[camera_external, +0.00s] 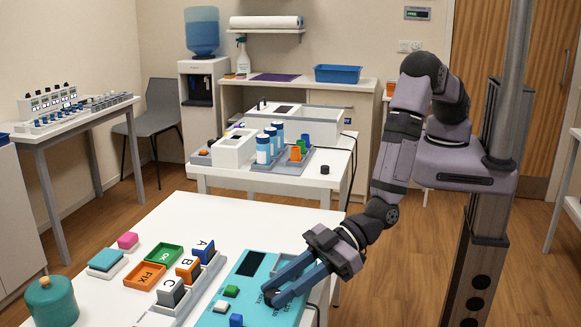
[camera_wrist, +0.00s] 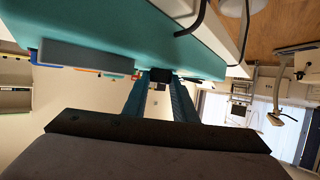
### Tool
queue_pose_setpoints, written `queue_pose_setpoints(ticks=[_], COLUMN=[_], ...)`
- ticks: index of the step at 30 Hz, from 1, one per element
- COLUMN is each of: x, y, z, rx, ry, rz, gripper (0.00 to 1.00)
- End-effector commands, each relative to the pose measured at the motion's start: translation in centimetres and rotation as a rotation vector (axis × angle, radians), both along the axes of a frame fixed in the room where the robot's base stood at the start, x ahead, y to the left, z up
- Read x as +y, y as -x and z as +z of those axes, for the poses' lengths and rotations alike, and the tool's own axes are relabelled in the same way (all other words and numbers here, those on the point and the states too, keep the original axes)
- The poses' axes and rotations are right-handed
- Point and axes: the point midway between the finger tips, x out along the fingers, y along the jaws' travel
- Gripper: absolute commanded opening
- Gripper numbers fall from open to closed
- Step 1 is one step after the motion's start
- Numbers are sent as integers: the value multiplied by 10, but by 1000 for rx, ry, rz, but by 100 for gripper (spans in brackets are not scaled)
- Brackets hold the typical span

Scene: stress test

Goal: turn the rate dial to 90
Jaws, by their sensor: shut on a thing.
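A teal console (camera_external: 228,277) lies on the front white table, with a dark screen (camera_external: 251,263) and small green, white and blue parts on its top. My gripper (camera_external: 270,294) reaches down to the right part of the console with its blue fingers. In the wrist view, my gripper (camera_wrist: 160,98) has its fingers closed on a small dark knob (camera_wrist: 161,75) at the teal console's edge; it looks like the rate dial.
Left of the console stand a rack of lettered blocks (camera_external: 189,268), green and orange trays (camera_external: 145,276) and a teal pot (camera_external: 51,301). A second table behind holds bottles (camera_external: 263,149) and a white box (camera_external: 234,149). The front table's far part is clear.

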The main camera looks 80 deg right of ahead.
Motion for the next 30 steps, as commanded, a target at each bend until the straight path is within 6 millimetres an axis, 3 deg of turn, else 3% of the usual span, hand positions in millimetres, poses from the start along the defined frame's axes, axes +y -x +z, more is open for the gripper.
queue_pose_setpoints(ticks=[1,3,17,30], x=[1,1,-4,-34], y=[-1,-1,4,36], z=[3,2,3,21], rx=[-3,-3,0,-1], ry=[-6,-4,-1,-3], rz=[-1,0,1,3], gripper=[32,44,44,44])
